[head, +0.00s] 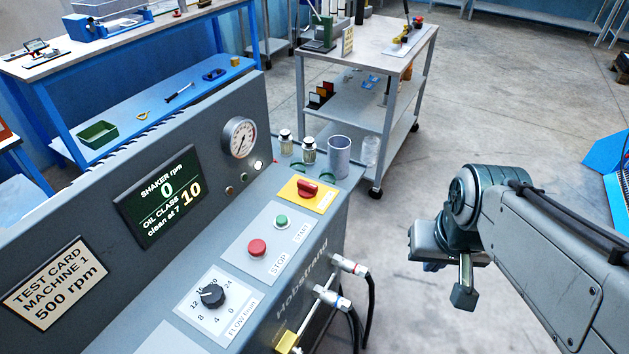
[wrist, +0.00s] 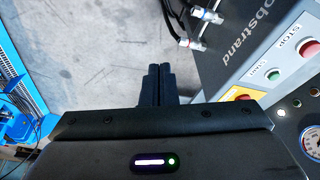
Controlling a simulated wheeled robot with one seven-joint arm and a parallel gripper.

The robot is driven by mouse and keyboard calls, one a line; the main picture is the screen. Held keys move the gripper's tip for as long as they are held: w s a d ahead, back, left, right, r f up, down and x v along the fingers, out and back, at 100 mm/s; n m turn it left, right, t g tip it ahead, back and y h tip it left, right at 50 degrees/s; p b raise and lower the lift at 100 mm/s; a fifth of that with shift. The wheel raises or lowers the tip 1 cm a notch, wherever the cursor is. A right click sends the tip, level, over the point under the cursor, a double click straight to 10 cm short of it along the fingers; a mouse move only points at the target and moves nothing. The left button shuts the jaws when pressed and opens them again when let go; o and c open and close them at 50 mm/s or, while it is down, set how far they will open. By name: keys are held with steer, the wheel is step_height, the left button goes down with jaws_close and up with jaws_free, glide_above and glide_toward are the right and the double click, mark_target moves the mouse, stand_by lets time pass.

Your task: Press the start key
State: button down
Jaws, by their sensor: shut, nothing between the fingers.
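The start key is a small green button (head: 282,221) on a light plate labelled START on the machine's sloping panel. It also shows in the wrist view (wrist: 273,75), at the right. The red STOP button (head: 257,247) sits nearer on the same panel. A red rotary switch (head: 307,188) on a yellow plate lies just beyond the start key. My gripper (head: 464,297) hangs over open floor to the right of the machine, well apart from the panel. In the wrist view its two dark fingers (wrist: 157,72) are together and empty.
The display (head: 160,195) reads SHAKER rpm 0 and OIL CLASS 10. A black flow knob (head: 212,296) and a gauge (head: 239,138) are on the machine. Hose fittings (head: 349,265) stick out of its right side. A grey trolley (head: 352,95) stands behind.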

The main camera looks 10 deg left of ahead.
stand_by(0.3)
steer(key=m+t+y+p, duration=0.3)
steer(key=m+y+p, duration=0.4)
steer(key=m+p, duration=0.8)
glide_above(285, 221)
steer(key=b, duration=0.2)
step_height(285, 221, down, 3)
steer(key=m, duration=0.2)
steer(key=shift+r, duration=0.15)
steer(key=shift+f+b, duration=0.2)
steer(key=shift+b, duration=0.1)
step_height(285, 221, down, 8)
steer(key=b, duration=0.7)
steer(key=shift+f, duration=0.25)
